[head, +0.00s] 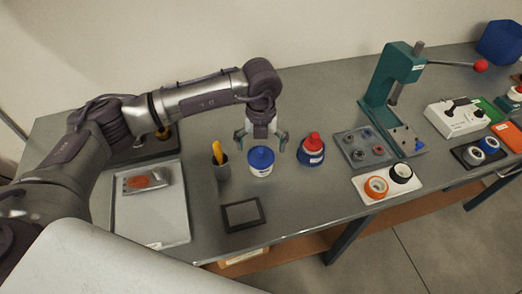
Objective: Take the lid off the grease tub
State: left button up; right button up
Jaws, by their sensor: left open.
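The grease tub (260,171) is most likely the white tub with a blue lid (261,156) on the grey workbench. The lid sits on top of the tub and has a small raised knob. My left gripper (261,144) hangs above the lid with its fingers spread to either side and holds nothing. I cannot tell whether the fingers touch the lid. My right gripper does not show.
A dark cup with a yellow-handled tool (220,168) stands close on the left. A blue container with a red cap (311,150) stands on the right. A dark pad (242,215) lies in front. A green press (393,85) stands farther right.

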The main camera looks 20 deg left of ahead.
pick_arm(q)
jog(key=shift+f, duration=1.1)
jog(key=c, duration=1.1)
jog(key=shift+s, duration=0.15)
jog(key=shift+c, duration=1.7)
